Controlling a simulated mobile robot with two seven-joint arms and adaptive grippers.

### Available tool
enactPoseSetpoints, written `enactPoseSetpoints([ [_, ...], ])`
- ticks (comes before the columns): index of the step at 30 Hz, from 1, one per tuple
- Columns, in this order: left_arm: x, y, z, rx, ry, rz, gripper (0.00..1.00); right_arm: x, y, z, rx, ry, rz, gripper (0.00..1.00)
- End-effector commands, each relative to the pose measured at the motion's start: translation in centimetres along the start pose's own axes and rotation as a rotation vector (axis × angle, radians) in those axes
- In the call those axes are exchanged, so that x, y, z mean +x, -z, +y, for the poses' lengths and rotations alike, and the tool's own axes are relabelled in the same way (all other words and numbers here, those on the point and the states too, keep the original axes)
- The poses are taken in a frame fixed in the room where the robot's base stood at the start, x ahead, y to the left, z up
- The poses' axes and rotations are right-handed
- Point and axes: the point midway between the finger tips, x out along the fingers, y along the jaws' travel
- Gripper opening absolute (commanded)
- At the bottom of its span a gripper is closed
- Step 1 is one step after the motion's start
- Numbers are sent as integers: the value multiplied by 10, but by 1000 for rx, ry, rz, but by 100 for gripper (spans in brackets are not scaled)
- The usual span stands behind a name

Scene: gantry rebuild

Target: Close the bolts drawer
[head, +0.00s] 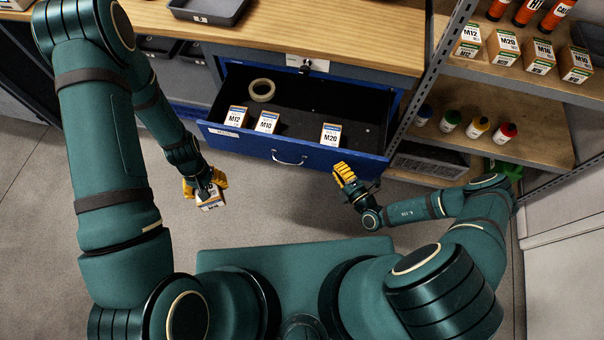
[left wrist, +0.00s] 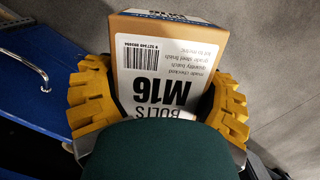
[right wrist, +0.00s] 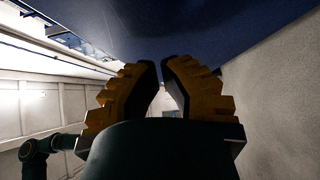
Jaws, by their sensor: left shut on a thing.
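The blue bolts drawer (head: 240,139) is pulled out below the wooden worktop in the head view. Inside it stand boxes marked M12 (head: 236,117), M10 (head: 267,122) and M20 (head: 331,133), and a roll of tape (head: 262,90). Its handle (head: 289,160) is on the front panel. My left gripper (head: 208,189) is shut on an M16 bolts box (left wrist: 165,70), held in front of and left of the drawer. My right gripper (head: 345,175) is empty, just in front of the drawer's right part. Its fingers (right wrist: 163,85) are close together with a narrow gap between the tips.
The wooden worktop (head: 330,35) above carries a dark tray (head: 208,10). A key lock (head: 305,66) with a key sits above the drawer. Shelves (head: 480,95) with boxes and bottles stand at the right. The floor (head: 270,215) before the drawer is clear.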

Motion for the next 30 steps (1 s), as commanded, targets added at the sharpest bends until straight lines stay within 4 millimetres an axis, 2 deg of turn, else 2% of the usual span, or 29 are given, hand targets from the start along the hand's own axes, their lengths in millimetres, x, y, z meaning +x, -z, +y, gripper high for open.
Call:
enactPoseSetpoints([
  [4, -1, 0, 0, 0, 0, 1, 32, 6, -6, 0, 0, 0, 0, 0],
  [20, 3, 1, 0, 0, 0, 0, 32, 11, -12, 0, -2, -1, 0, 0],
  [26, 19, 2, 0, 0, 0, 0, 32, 29, -30, -3, -5, -3, -1, 0],
  [30, 37, 5, 0, 0, 0, 0, 32, 52, -53, -4, -7, -3, -2, 0],
])
